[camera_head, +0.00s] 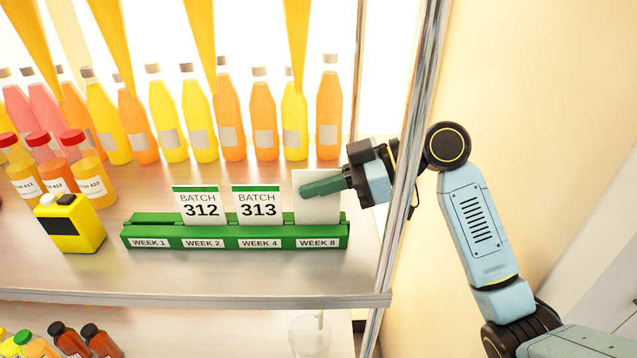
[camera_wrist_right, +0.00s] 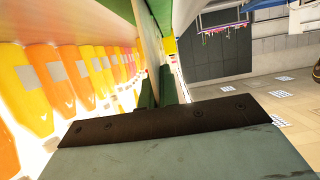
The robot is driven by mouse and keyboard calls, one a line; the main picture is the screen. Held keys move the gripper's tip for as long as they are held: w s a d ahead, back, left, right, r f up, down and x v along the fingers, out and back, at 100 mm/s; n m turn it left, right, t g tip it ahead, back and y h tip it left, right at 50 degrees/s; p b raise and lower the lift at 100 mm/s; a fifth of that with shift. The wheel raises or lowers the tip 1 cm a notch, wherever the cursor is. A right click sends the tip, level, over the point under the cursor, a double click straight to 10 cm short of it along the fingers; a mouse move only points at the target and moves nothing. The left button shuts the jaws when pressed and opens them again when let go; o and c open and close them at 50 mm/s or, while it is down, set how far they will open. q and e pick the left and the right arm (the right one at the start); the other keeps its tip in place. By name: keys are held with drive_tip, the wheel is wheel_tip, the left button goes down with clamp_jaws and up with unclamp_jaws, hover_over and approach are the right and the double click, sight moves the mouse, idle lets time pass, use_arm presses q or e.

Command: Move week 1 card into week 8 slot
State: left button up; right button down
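A white card (camera_head: 318,211) stands upright over the week 8 slot of the green holder (camera_head: 165,229). Its lower edge meets the holder behind the WEEK 8 label; I cannot tell how deep it sits. No lettering shows on its visible part. My right gripper (camera_head: 308,188) reaches in from the right, shut on the card's upper part. In the right wrist view the card (camera_wrist_right: 150,45) is a thin upright sheet between the two fingers (camera_wrist_right: 157,93). The week 1 slot holds no card. My left gripper is not in view.
The batch 312 card (camera_head: 201,207) stands at week 2 and the batch 313 card (camera_head: 258,206) at week 4. A yellow device (camera_head: 72,226) is left of the holder. Juice bottles (camera_head: 263,122) line the back. A metal post (camera_head: 408,150) stands close to my right arm.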

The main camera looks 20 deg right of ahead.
drive_tip(key=shift+f+b, duration=0.8)
drive_tip(key=shift+f, duration=0.3)
idle(0.4)
drive_tip(key=c, duration=1.6)
unclamp_jaws()
drive_tip(key=shift+r, duration=0.15)
